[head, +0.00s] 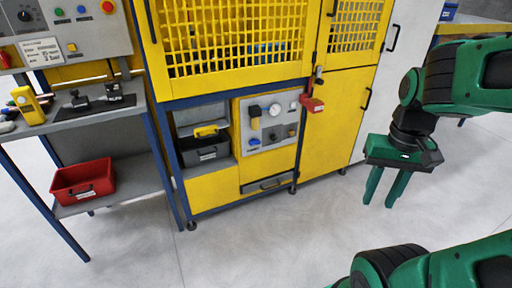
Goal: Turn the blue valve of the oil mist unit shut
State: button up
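A small dark knob (274,135) sits low on the panel. My gripper (378,205) hangs in the air at the right, well apart from the panel and in front of the cabinet's right side. Its two green fingers point down with a gap between them, and nothing is held.
A red padlock-like thing (312,105) juts from the cabinet beside the panel. A black toolbox (205,149) sits in an open bay left of the panel. A bench (110,190) with a red bin (83,181) stands at the left. The floor (240,235) before the cabinet is clear.

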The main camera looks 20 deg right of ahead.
aim_at(254, 142)
jog(key=k, duration=0.45)
jog(key=u, duration=0.35)
jog(key=i, duration=1.4)
jog(key=z, duration=0.75)
